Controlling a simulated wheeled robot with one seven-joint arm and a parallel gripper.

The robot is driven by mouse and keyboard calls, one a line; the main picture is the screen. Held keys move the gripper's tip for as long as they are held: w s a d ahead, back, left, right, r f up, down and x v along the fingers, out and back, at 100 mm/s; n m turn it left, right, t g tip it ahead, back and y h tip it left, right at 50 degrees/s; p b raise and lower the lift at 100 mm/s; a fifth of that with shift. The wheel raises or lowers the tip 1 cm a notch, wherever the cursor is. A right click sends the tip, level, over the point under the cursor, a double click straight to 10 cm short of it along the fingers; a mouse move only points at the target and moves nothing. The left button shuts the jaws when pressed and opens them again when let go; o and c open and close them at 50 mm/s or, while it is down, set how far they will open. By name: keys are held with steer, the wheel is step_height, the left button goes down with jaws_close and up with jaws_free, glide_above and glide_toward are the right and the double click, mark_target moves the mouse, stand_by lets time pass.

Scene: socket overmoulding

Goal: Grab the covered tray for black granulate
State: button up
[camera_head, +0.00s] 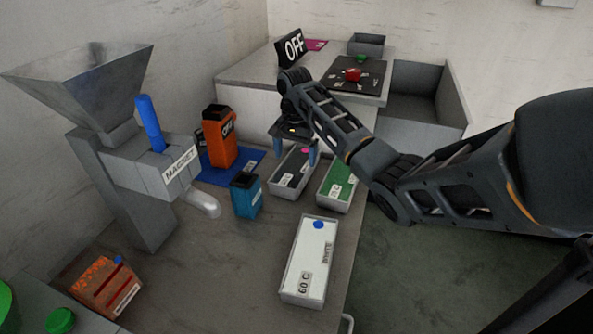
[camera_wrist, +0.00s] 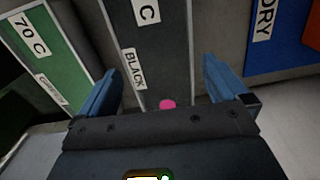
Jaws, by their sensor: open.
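The covered tray for black granulate (camera_head: 285,185) is a grey tray with a dark lid and a pink knob, standing on the bench. It also shows in the wrist view (camera_wrist: 158,55), with a "BLACK" label and the pink knob. My gripper (camera_head: 296,150) is over the far end of this tray. In the wrist view its blue fingers (camera_wrist: 165,85) are apart, one on each side of the tray near the knob. I cannot tell whether they touch its sides. Part of the tray is hidden behind my gripper in the head view.
A green-lidded tray (camera_head: 336,188) stands close on the right. A white-lidded tray (camera_head: 303,280) is nearer the front edge. A blue bin (camera_head: 246,197), an orange bin (camera_head: 220,138) on a blue mat (camera_head: 216,178) and a grey hopper machine (camera_head: 120,150) stand to the left.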

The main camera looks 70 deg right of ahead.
mark_target(296, 164)
steer(key=shift+s+f+p, duration=0.15)
steer(key=shift+f+p, duration=0.2)
steer(key=shift+f, duration=2.3)
steer(key=c, duration=1)
steer(key=shift+c, duration=0.4)
steer(key=shift+r, duration=0.15)
